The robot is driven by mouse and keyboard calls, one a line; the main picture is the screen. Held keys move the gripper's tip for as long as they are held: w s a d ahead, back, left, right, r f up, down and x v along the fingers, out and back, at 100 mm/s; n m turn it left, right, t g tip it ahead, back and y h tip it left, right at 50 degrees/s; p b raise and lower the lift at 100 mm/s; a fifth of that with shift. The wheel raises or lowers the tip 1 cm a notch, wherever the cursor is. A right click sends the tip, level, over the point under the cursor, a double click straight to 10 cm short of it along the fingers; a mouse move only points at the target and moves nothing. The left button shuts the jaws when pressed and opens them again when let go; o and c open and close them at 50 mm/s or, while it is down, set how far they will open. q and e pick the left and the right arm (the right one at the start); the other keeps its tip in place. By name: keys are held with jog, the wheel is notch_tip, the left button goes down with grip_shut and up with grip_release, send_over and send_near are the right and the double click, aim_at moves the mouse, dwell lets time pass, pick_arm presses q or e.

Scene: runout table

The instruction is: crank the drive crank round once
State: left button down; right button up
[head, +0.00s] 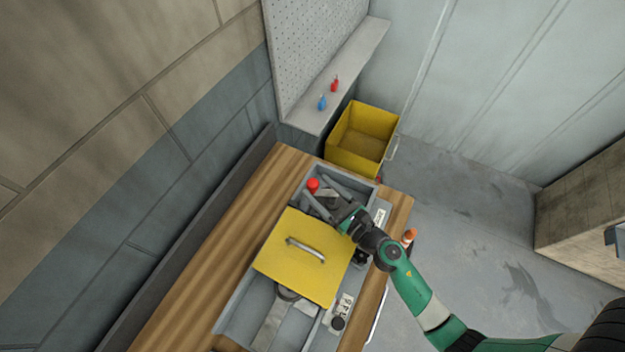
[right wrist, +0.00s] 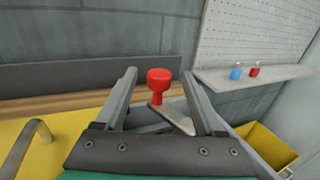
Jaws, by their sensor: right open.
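The drive crank has a red knob (head: 313,185) on a grey crank arm (head: 327,199), at the far end of the grey machine housing on the table. In the right wrist view the red knob (right wrist: 159,80) stands upright on the crank arm (right wrist: 172,118). My right gripper (head: 317,190) is open, with its fingers reaching toward the knob. In the right wrist view the knob shows between the two fingers of the gripper (right wrist: 159,78), with gaps on both sides. I cannot tell whether the fingertips are level with it. My left gripper is not in view.
A yellow cover (head: 290,268) with a metal handle (head: 305,249) lies over the housing beside the crank. A yellow bin (head: 361,137) stands beyond the table. A grey shelf (head: 318,105) holds a blue bottle (head: 322,103) and a red one (head: 334,85). The wooden table top (head: 215,250) is clear at left.

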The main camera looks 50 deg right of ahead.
aim_at(315, 185)
jog(key=w, duration=0.3)
jog(key=shift+w+d, duration=0.1)
jog(key=shift+d, duration=0.05)
jog(key=shift+c, duration=0.2)
grip_shut()
dwell(1.1)
